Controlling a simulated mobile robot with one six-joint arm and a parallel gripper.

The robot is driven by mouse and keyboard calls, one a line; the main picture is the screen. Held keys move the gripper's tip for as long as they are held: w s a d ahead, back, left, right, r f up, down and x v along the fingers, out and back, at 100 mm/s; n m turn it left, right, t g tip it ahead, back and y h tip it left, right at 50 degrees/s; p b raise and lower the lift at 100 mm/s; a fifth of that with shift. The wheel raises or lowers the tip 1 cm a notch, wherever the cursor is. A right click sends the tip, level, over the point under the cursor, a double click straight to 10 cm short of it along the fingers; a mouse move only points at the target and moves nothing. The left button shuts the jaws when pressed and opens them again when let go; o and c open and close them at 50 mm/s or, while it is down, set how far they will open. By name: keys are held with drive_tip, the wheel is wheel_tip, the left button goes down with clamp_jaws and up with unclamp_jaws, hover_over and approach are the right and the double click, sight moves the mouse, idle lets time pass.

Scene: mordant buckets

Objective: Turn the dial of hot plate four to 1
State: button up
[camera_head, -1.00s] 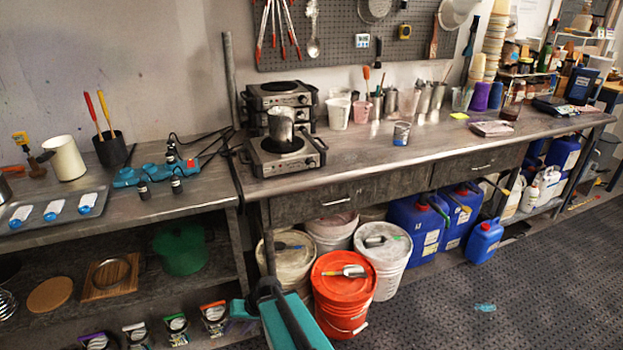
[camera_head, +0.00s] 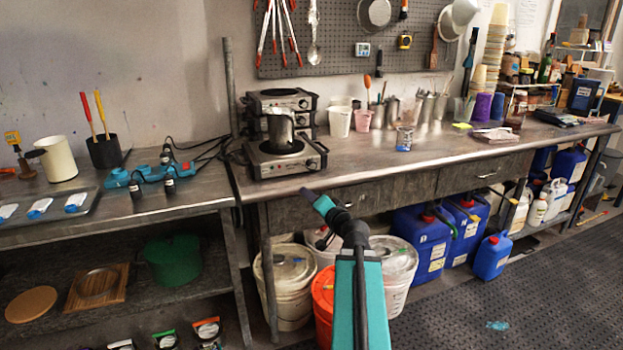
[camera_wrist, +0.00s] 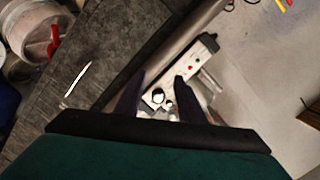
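The front hot plate (camera_head: 262,166) sits at the left end of the metal table with a metal pot (camera_head: 280,126) on it. Its front panel carries a dial (camera_head: 311,163). More hot plates (camera_head: 279,98) are stacked behind it. I cannot read which is number four. My gripper (camera_head: 307,194) is in front of the table's edge, below and short of the front hot plate. In the wrist view, its two dark fingers are apart and empty. A panel with a round dial (camera_wrist: 158,96) and red and green spots shows beyond and between them. The dial's setting is too small to read.
A drawer front (camera_head: 390,195) lies just behind and right of my gripper. White buckets (camera_head: 290,265) and blue jugs (camera_head: 422,240) stand under the table. Cables run left of the hot plates, near a blue power strip (camera_head: 150,174). The air before the hot plate's panel looks clear.

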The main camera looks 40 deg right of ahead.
drive_tip(key=s+d+r+m+h, duration=0.1)
drive_tip(key=s+d+r+h, duration=0.1)
drive_tip(key=s+d+r, duration=0.1)
drive_tip(key=shift+s+d+r+t+b, duration=0.25)
drive_tip(key=shift+d+r+t+b, duration=0.15)
drive_tip(key=shift+d+r, duration=0.45)
drive_tip(key=shift+w, duration=0.1)
